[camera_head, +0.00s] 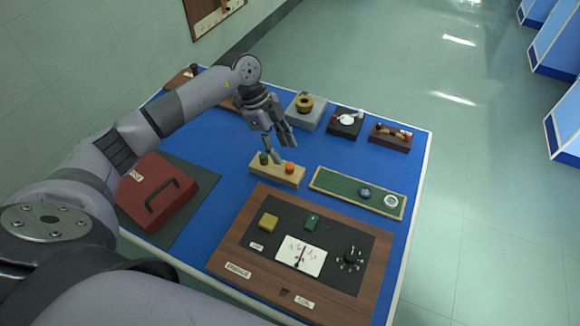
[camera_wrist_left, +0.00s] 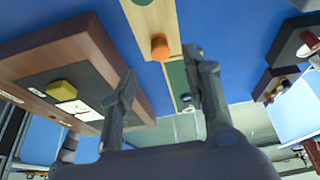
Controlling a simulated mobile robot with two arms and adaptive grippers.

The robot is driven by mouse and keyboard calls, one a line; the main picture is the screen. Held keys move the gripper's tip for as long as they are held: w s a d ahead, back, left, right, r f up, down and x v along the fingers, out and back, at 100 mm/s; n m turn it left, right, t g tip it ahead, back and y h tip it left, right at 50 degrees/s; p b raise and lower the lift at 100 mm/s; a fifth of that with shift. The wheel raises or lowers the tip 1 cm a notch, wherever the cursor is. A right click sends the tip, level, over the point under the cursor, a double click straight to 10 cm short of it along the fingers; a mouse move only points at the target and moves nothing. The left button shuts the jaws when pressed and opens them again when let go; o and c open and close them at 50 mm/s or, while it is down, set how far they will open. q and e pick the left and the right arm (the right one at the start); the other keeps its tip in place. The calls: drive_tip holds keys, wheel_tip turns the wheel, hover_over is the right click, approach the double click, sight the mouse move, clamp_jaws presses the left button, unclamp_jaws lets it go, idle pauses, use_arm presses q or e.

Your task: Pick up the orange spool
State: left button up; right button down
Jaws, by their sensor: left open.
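The orange spool (camera_head: 290,168) stands at the right end of a pale wooden block (camera_head: 275,180) on the blue bench top. In the left wrist view the orange spool (camera_wrist_left: 160,47) shows between and beyond the fingertips. My left gripper (camera_head: 282,151) is open and empty, close above the block. One of its fingers reaches down between the orange spool and a green piece (camera_head: 264,158) on the same block. In the left wrist view its two fingers (camera_wrist_left: 160,72) are spread wide. Whether a finger touches the spool cannot be told. My right gripper is not in view.
A wooden panel with a meter (camera_head: 299,257) stands in front of the block. A green tray (camera_head: 345,195) is to the right. A red case (camera_head: 155,200) sits at left. Several small devices, including a grey block (camera_head: 306,118), line the back edge.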

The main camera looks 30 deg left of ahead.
sight(290, 165)
use_arm(q)
drive_tip(key=p+x, duration=0.1)
drive_tip(key=x, duration=0.3)
drive_tip(key=shift+d+f+p, duration=0.1)
drive_tip(key=shift+f+p, duration=0.2)
drive_tip(key=shift+w+d+f, duration=0.1)
drive_tip(key=shift+d+f, duration=0.05)
drive_tip(key=shift+f, duration=0.3)
clamp_jaws()
